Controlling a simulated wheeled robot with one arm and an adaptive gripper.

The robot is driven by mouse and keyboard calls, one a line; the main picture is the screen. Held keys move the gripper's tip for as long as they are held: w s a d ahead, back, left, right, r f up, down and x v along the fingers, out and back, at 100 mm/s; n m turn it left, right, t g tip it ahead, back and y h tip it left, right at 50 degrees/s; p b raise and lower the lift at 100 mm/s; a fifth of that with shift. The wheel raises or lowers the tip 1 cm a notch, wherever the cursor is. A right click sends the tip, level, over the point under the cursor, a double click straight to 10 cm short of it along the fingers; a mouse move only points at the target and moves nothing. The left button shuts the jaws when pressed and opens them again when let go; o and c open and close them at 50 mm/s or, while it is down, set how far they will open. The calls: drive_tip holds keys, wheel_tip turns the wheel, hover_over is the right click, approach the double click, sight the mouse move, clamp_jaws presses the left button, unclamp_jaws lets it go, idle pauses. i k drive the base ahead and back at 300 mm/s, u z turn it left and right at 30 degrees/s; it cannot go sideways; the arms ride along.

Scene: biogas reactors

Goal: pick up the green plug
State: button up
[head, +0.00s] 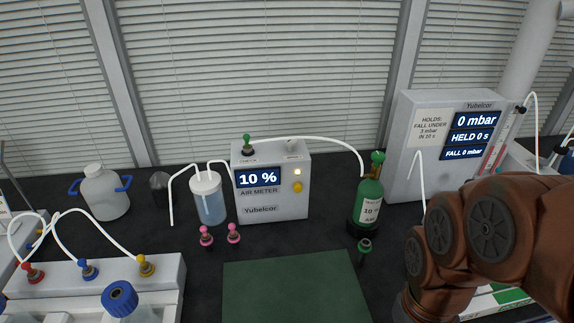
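A small green plug (364,248) with a dark lower end stands on the dark bench, just in front of the green bottle (368,199). A similar green-topped piece (246,143) sits on top of the air meter (272,203). I cannot tell for certain which of the two is the task's plug. My brown arm comes in from the lower right, to the right of the plug on the bench. My gripper is not in view, so I cannot see whether it is open or holding anything.
A clear container (208,198) with white tubes is beside the meter. A pressure display box (443,150) stands right. A white tubed rack (95,280) is at left.

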sight(246, 138)
drive_tip(key=u, duration=0.5)
drive_tip(key=k, duration=0.65)
drive_tip(key=u, duration=1.25)
drive_tip(key=i, duration=1)
drive_tip(key=z, duration=0.15)
